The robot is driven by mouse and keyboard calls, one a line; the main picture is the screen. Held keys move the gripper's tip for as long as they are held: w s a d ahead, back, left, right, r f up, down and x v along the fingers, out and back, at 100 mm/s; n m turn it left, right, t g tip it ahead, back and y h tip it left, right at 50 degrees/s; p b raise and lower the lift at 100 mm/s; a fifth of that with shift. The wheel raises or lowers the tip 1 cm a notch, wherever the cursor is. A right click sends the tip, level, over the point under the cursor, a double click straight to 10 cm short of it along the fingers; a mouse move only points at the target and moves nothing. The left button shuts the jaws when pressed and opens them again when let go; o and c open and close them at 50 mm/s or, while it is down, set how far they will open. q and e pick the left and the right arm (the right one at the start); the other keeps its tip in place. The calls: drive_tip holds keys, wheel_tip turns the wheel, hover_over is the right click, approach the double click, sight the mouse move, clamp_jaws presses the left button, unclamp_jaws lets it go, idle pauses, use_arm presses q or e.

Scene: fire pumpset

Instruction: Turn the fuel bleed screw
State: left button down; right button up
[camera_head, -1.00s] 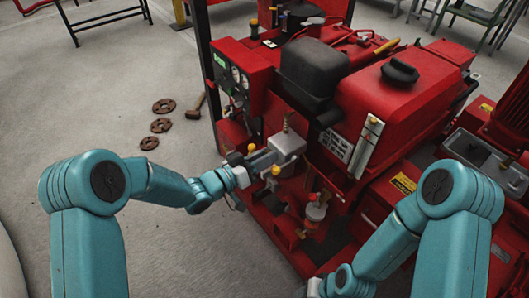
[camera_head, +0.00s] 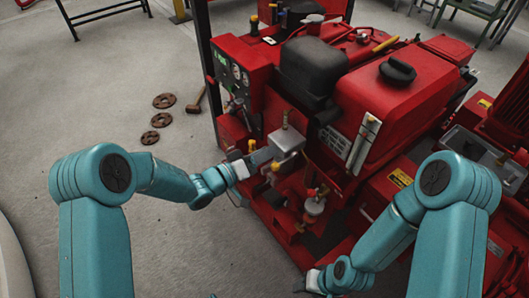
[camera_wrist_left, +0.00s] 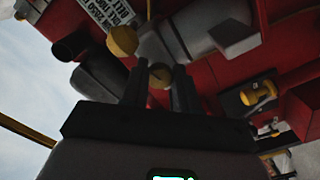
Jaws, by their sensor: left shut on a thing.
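My left gripper (camera_head: 266,155) reaches in from the left against the front of the red pumpset, beside a grey box-shaped part (camera_head: 286,139). A yellow knob (camera_wrist_left: 122,40) sits just beyond the fingers. My right gripper (camera_head: 314,282) is low at the bottom of the head view, away from the left one; its fingers are too small to read.
The red pumpset (camera_head: 385,95) fills the middle and right. Yellow-capped parts (camera_head: 251,145) and a valve with a red-orange top (camera_head: 315,206) crowd around the left gripper. The floor at left is open.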

use_arm(q)
drive_tip(key=shift+f, duration=0.1)
drive_tip(key=c, duration=0.8)
unclamp_jaws()
drive_tip(key=shift+c, duration=0.2)
drive_tip(key=p+v, duration=0.2)
drive_tip(key=v, duration=1.4)
drive_tip(key=shift+a+p, duration=0.2)
drive_tip(key=shift+p, duration=0.2)
drive_tip(key=shift+s, duration=0.1)
